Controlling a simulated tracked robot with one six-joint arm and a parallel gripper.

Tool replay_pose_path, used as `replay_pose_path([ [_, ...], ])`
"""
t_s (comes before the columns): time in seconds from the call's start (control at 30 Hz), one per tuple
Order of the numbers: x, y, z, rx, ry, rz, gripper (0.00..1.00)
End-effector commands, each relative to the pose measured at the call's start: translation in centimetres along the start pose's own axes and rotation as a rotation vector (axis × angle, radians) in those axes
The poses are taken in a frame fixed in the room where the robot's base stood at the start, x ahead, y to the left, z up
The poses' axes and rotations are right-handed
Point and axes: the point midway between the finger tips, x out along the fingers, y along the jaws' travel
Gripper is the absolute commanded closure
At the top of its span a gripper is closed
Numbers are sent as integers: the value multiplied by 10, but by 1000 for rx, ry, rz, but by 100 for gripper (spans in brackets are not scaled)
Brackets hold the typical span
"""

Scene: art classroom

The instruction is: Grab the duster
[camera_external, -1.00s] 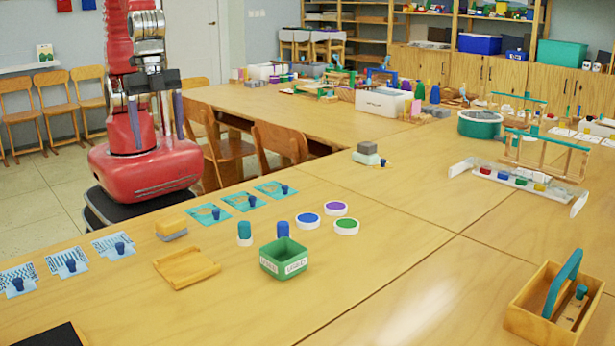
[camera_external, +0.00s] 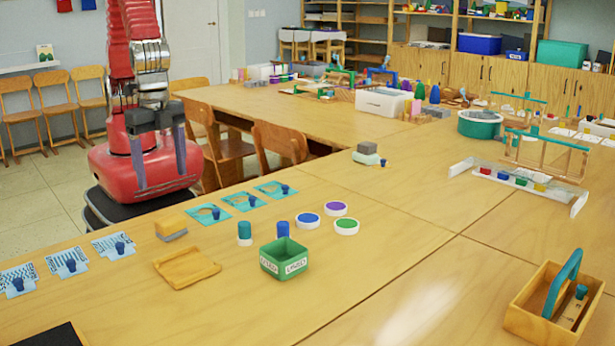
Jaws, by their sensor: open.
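A block with a yellow wooden top and a grey underside (camera_external: 171,228), which looks like the duster, lies on the near table behind a shallow wooden tray (camera_external: 187,268). My gripper (camera_external: 161,178) hangs over my red base, pointing down, beyond the table's far edge. Its two dark fingers are apart with nothing between them. It is above and behind the duster in the picture, and not touching it. A second block, grey over pale green (camera_external: 367,154), sits farther right on the table; I cannot tell what it is.
Blue cards with knobs (camera_external: 70,263) line the table's left side. A wooden caddy (camera_external: 520,316) is at front right. Chairs (camera_external: 222,145) stand beyond the table.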

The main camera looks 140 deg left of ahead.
Motion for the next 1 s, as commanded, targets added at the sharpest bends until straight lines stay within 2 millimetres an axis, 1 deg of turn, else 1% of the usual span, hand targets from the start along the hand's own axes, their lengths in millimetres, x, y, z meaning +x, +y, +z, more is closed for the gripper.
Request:
replay_pose_path([
  [0.17,0,0,0,1,0,0,25],
  [0.27,5,0,0,1,-2,-1,25],
  [0.37,15,0,1,1,-3,-1,25],
  [0.7,67,-1,1,1,-4,-1,25],
  [0.8,78,-1,1,1,-3,-1,25],
  [0.9,85,-1,1,2,-2,-1,25],
  [1.0,86,-1,1,2,-1,0,25],
])
